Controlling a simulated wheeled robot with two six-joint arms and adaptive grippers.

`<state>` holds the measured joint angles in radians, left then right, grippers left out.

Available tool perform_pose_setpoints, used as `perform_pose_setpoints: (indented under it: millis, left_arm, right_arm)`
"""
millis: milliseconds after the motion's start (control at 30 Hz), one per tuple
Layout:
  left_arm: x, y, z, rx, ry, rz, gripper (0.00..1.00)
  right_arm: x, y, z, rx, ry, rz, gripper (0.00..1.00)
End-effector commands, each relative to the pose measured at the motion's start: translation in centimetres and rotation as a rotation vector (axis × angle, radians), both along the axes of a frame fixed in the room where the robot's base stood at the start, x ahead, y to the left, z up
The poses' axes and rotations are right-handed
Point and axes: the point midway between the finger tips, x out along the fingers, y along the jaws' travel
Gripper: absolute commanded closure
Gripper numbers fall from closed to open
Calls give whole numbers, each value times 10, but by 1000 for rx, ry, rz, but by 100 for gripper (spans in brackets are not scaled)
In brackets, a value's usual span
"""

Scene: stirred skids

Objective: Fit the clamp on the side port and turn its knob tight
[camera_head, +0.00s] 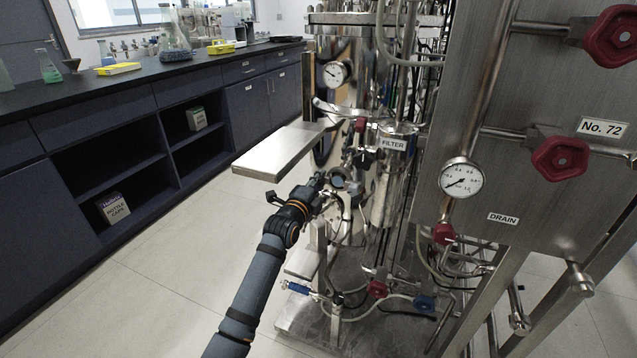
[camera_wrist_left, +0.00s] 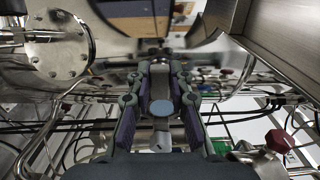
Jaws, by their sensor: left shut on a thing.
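My left gripper (camera_head: 324,184) is at the side of the steel vessel (camera_head: 350,100), near a round metal fitting (camera_head: 338,179) that looks like the side port. In the left wrist view its two fingers (camera_wrist_left: 160,80) are closed around a small metal piece, which looks like part of the clamp (camera_wrist_left: 161,108), with a pale round end between the pads. The fingers and the vessel hide most of the clamp. I cannot tell how it sits on the port, or how its knob is turned. My right gripper is not in view.
A steel shelf plate (camera_head: 280,152) juts out left of the vessel. A filter housing (camera_head: 393,180), hoses and a pressure gauge (camera_head: 461,178) crowd the right. A steel panel (camera_head: 530,100) carries red valve knobs. The floor (camera_head: 160,270) at left is clear.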

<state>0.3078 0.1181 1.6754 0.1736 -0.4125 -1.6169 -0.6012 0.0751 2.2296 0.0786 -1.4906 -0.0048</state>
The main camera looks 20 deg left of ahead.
Motion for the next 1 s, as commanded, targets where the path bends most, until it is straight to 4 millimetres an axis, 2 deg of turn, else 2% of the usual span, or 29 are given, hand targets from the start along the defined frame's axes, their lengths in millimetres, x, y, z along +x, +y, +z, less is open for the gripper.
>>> perform_pose_setpoints:
  millis: [1000]
  left_arm:
    - [12, -1, 1, 0, -3, 0, 100]
  right_arm:
    - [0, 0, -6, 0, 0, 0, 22]
